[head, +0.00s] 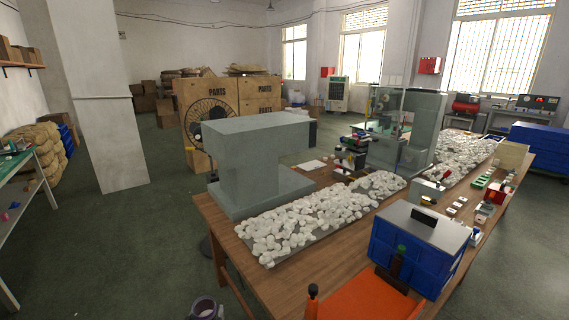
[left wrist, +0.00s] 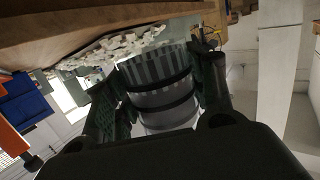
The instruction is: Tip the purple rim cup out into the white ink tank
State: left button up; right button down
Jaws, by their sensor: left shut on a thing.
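The purple rim cup (head: 205,308) shows at the bottom edge of the head view, with its round mouth facing up and its lower part cut off. In the left wrist view a grey ribbed cylinder with dark bands, which I take to be the cup (left wrist: 160,98), sits between the fingers. My left gripper (left wrist: 162,85) is shut on it, one dark finger on each side. The cup is beside the table's near left end, apart from it. I cannot pick out the white ink tank with certainty. My right gripper is not in view.
A wooden table (head: 222,222) carries a grey machine (head: 255,155), heaps of white pieces (head: 315,220) and a glass-guarded machine (head: 400,130). The green floor left of the table is open.

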pick_arm(q)
jog(key=shift+s+f, duration=0.3)
jog(key=shift+f, duration=0.05)
jog(key=shift+s+f, duration=0.15)
jog(key=shift+f, duration=0.4)
jog(key=shift+s+f, duration=0.15)
jog(key=shift+f, duration=0.4)
